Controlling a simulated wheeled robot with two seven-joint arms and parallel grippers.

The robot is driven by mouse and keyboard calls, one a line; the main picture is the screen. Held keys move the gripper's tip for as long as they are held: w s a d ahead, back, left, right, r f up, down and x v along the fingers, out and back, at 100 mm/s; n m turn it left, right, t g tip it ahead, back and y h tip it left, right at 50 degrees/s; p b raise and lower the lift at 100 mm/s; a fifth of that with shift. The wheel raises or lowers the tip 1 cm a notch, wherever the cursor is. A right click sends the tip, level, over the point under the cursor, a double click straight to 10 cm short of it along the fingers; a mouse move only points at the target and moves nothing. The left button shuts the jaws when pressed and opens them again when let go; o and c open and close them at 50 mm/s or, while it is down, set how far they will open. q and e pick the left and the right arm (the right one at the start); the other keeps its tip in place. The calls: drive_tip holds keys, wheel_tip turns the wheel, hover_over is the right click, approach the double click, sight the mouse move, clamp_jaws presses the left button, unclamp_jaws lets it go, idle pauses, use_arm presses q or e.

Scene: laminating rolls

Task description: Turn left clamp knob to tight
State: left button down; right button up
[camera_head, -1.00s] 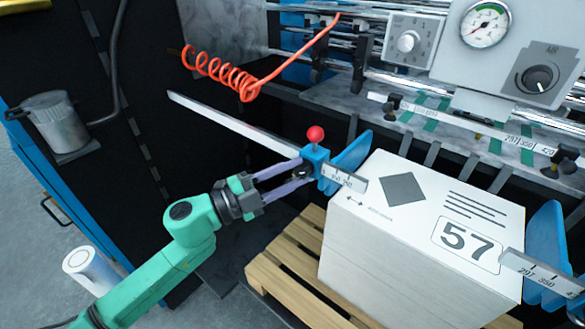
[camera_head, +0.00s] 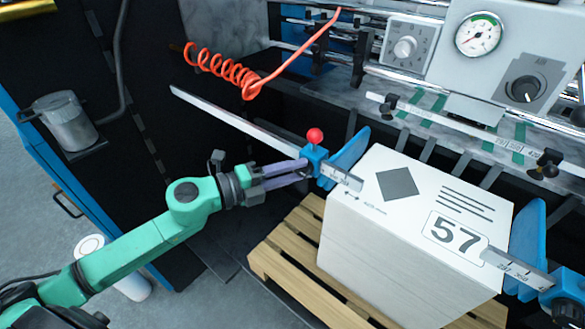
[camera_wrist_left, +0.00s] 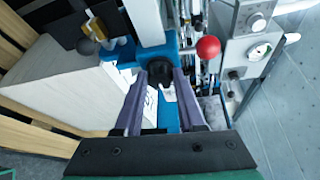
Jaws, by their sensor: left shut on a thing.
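The left clamp (camera_head: 315,160) is a blue block with a red ball on top, riding on a long metal scale bar. Its black knob (camera_wrist_left: 159,70) shows in the left wrist view, between the fingertips. My left gripper (camera_head: 303,172) reaches the clamp from the left, with its purple fingers shut on the knob. The fingers also show in the left wrist view (camera_wrist_left: 160,84). In the head view the fingers mostly hide the knob, and I cannot read how tight it is. My right gripper is not in view.
A white paper stack (camera_head: 350,240) marked 57 stands on a wooden pallet (camera_head: 300,262), beside a blue guide plate (camera_head: 346,158). A second blue plate (camera_head: 526,245) stands at its right. An orange coiled hose (camera_head: 225,70) hangs above. A grey control panel (camera_head: 495,60) is at the upper right.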

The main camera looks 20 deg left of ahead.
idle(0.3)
use_arm(q)
drive_tip(key=c, duration=0.5)
unclamp_jaws()
drive_tip(key=shift+s+a+f, duration=0.1)
drive_tip(key=shift+s+a, duration=0.25)
drive_tip(key=b+v, duration=0.2)
drive_tip(key=v, duration=1.1)
drive_tip(key=shift+s+a+r+b, duration=0.15)
drive_tip(key=shift+s+r+b, duration=0.05)
drive_tip(key=shift+b, duration=0.2)
